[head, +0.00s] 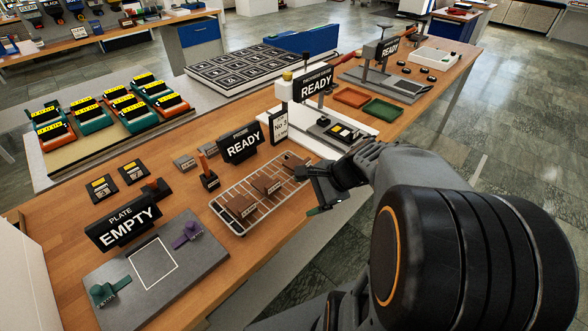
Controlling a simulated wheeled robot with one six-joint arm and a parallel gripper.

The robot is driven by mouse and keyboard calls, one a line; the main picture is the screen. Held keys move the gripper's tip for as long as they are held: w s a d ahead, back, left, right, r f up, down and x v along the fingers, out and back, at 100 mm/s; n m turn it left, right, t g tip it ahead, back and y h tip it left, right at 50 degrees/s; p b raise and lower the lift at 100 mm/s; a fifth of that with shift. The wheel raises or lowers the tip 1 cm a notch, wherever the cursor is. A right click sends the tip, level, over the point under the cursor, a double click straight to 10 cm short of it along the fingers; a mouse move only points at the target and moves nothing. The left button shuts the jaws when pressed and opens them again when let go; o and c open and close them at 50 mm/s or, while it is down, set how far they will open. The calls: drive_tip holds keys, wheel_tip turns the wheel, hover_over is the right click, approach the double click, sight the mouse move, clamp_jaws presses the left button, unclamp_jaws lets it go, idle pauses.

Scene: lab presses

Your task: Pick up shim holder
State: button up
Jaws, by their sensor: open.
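No thing in view is clearly marked as the shim holder, and I cannot tell for sure which it is. A small black block with an orange upright piece (209,179) stands on the wooden table left of the wire rack. Several brown blocks (266,183) sit on the wire rack (222,212). My gripper (317,190) is open, just right of the rack near the table's front edge. It appears empty and apart from the brown blocks. My arm hides part of the table's front edge.
READY signs (240,146) stand along the table. Red (351,96) and green (383,111) trays lie farther back. Bare wood shows left of the rack.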

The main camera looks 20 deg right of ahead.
drive_tip(key=w+d+m+t, duration=0.5)
drive_tip(key=d+m+t, duration=0.2)
drive_tip(key=d+m, duration=0.55)
drive_tip(key=b, duration=0.1)
approach(307, 162)
drive_tip(key=shift+w+a+f+m, duration=0.25)
drive_tip(key=shift+w+a+f, duration=0.2)
drive_tip(key=shift+w, duration=0.1)
drive_tip(key=shift+w+a+f+m, duration=0.2)
drive_tip(key=shift+w+a+f, duration=0.25)
drive_tip(key=shift+w, duration=0.15)
drive_tip(key=shift+x, duration=3.2)
drive_tip(key=shift+w+d+r, duration=0.1)
drive_tip(key=shift+r, duration=0.05)
drive_tip(key=shift+c, duration=0.3)
drive_tip(key=c, duration=1)
drive_tip(key=shift+o, duration=0.2)
drive_tip(key=shift+r, duration=0.1)
